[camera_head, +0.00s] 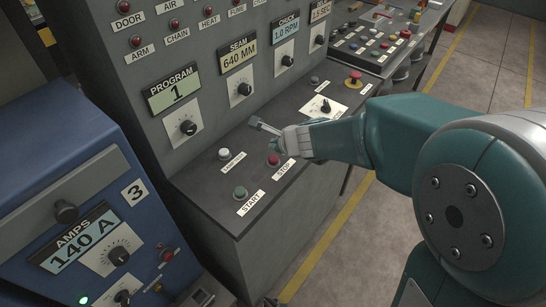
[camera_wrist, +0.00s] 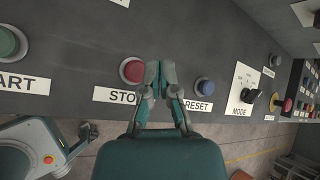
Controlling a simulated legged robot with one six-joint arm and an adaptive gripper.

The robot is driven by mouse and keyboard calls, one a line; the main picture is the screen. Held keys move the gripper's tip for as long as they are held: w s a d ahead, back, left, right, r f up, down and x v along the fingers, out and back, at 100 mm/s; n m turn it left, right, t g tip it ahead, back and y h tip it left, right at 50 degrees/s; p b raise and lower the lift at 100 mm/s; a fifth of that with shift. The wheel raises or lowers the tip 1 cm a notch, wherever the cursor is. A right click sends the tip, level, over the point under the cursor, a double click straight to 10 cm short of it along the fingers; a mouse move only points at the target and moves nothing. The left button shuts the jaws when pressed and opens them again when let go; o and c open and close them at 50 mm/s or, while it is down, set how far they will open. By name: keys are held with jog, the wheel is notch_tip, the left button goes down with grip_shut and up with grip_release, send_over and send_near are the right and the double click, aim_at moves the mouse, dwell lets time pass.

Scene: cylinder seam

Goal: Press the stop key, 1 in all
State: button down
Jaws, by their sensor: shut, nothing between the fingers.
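The stop key (camera_head: 273,160) is a round red button on the sloping dark panel, with a white STOP label beside it. In the wrist view the red stop key (camera_wrist: 131,70) lies just left of my fingertips. My gripper (camera_wrist: 158,74) is shut and empty, its teal fingertips side by side between the stop key and the blue reset key (camera_wrist: 204,86). In the head view my gripper (camera_head: 279,146) hangs close by the stop key. Whether the fingertips touch the panel I cannot tell. The reset key is hidden in the head view.
The green start key (camera_head: 240,193) and a white key (camera_head: 224,154) sit left of the stop key. A mode knob (camera_head: 325,106) and a red mushroom button (camera_head: 354,79) are farther along the panel. A blue amps unit (camera_head: 70,200) stands at the left.

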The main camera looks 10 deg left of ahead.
jog(key=shift+r, duration=1.4)
jog(key=s+d+r+n+h, duration=0.3)
jog(key=s+d+r+n, duration=0.1)
jog(key=s+d+n, duration=0.5)
jog(key=s+d+r+n+g+h, duration=0.1)
jog(key=s+d+r+n+h, duration=0.2)
jog(key=s+d+n, duration=0.6)
jog(key=s+d+r, duration=0.1)
jog(key=s+d, duration=0.3)
jog(key=shift+s+d+n, duration=0.3)
jog(key=shift+n, duration=0.1)
dwell(0.7)
